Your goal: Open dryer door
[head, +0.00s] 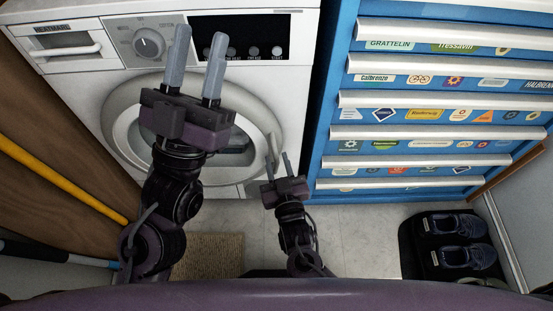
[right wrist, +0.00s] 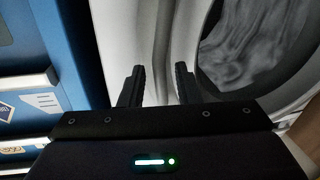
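The dryer (head: 85,90) is a white front-loading machine at the back left in the head view. Its round door (head: 120,112) has a pale ring and dark glass and looks closed; my left arm covers much of it. My left gripper (head: 200,42) is open and empty, raised in front of the control panel. My right gripper (head: 278,160) is low at the door's right edge, its fingers apart. In the right wrist view the fingers (right wrist: 160,72) point at a pale curved strip beside the dark door glass (right wrist: 250,50). Whether they touch it I cannot tell.
A blue toolchest (head: 335,120) with stickered drawers stands close to the dryer's right. Shoes on a black mat (head: 420,255) lie at the lower right. A yellow pole (head: 60,180) leans at the left. A brown mat (head: 215,255) lies on the floor.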

